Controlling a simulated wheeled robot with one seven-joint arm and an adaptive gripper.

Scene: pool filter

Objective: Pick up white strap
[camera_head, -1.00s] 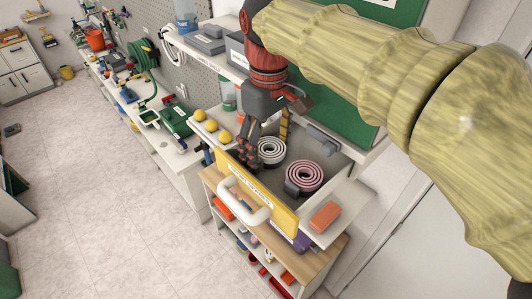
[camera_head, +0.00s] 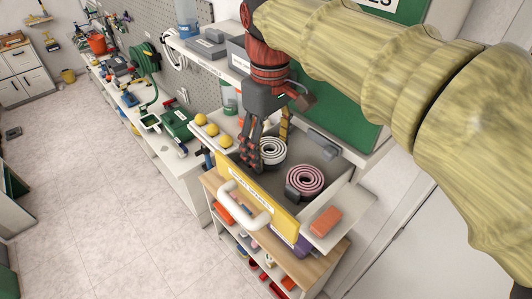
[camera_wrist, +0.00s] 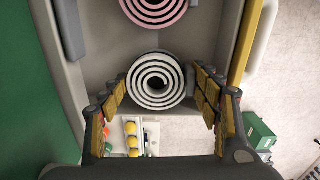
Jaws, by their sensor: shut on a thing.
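The white strap (camera_head: 275,147) is a rolled coil inside the yellow-fronted drawer (camera_head: 258,196). It also shows in the wrist view (camera_wrist: 155,81), with its spiral end facing the camera. My gripper (camera_head: 266,149) reaches down into the drawer's left part. In the wrist view my gripper (camera_wrist: 160,78) has its yellow-padded fingers on both sides of the coil, shut on it. A small grey block is at the coil's right side in the wrist view. In the head view the fingers partly hide the coil's left side. I cannot tell whether the coil is clear of the drawer floor.
A pink rolled strap (camera_head: 305,180) lies beside the white one and also shows in the wrist view (camera_wrist: 153,8). Yellow balls (camera_head: 212,129) sit on the left ledge. An orange block (camera_head: 326,221) lies on the right ledge. A grey shelf is behind the drawer.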

